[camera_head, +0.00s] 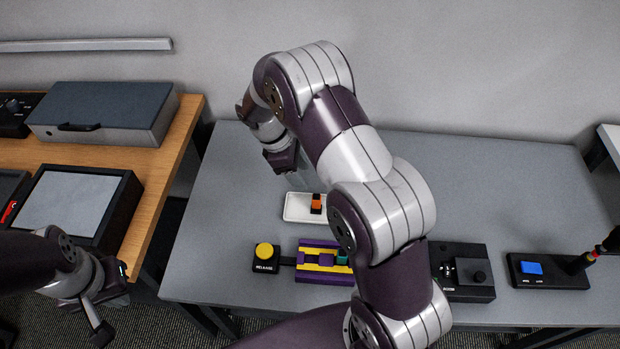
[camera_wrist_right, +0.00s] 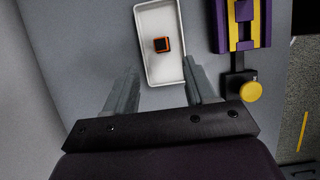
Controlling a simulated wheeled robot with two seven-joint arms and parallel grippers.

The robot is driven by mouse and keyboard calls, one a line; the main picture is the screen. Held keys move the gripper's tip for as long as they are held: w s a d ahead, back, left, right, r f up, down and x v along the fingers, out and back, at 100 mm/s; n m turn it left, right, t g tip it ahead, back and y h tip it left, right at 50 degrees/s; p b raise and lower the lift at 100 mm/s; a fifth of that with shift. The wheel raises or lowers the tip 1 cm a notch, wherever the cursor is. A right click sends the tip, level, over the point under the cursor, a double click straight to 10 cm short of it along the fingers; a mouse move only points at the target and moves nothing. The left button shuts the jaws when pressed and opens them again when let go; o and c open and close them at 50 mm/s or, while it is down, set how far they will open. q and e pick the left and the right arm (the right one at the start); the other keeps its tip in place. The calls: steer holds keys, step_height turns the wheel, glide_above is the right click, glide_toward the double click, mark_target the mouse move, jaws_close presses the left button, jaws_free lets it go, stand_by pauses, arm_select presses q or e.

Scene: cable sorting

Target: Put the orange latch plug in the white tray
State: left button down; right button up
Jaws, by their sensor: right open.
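The orange latch plug (camera_head: 316,202), orange with black parts, is inside the white tray (camera_head: 296,208). In the right wrist view the plug (camera_wrist_right: 162,44) lies near the middle of the tray (camera_wrist_right: 165,70), clear of its walls. My right gripper (camera_head: 292,180) is open and empty, just behind and to the left of the tray. In its wrist view its two fingers (camera_wrist_right: 158,88) are wide apart, and the plug is beyond the tips, touching neither. My left gripper (camera_head: 112,312) hangs at the lower left, away from the tray; its finger gap is not clear.
A purple and yellow connector block (camera_head: 322,247) and a yellow release button (camera_head: 265,252) are in front of the tray. A black control box (camera_head: 465,271) and a blue-button box (camera_head: 540,270) stand to the right. The grey table is clear left of the tray.

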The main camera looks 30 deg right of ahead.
steer(key=s+a+r+m+t+y, duration=0.2)
steer(key=s+r+m, duration=0.2)
steer(key=s, duration=0.3)
steer(key=s+a+r+m+t+y, duration=0.1)
steer(key=s+a+r+m+y, duration=0.1)
steer(key=s+r+m, duration=0.3)
steer(key=s+m, duration=0.2)
steer(key=s, duration=0.1)
steer(key=shift+s+a+t, duration=0.3)
steer(key=shift+a+t, duration=0.05)
steer(key=shift+t, duration=0.05)
steer(key=shift+s+r, duration=0.1)
steer(key=shift+r, duration=0.05)
